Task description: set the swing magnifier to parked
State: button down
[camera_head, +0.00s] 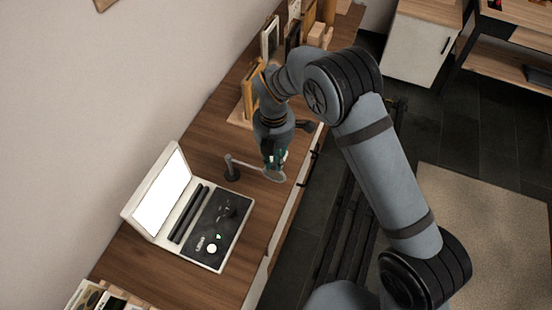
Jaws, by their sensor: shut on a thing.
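The swing magnifier stands on the wooden table. Its dark post (231,172) is upright, and its pale arm reaches to the right toward the table's front edge. Its round lens (274,174) is at the end of that arm. My gripper (273,165) points down at the lens end and is shut on the magnifier there. The fingers cover part of the lens and arm, so the exact contact is hard to see.
A white case (205,226) with an open lid and a dark panel of small parts lies left of and below the magnifier. Frames and wooden blocks (318,35) stand on the table's far end. Bare tabletop (208,140) lies behind the post.

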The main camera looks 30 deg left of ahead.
jog(key=shift+w, duration=0.15)
jog(key=c, duration=1.7)
grip_release()
jog(key=shift+o, duration=0.2)
notch_tip(320, 180, up, 12)
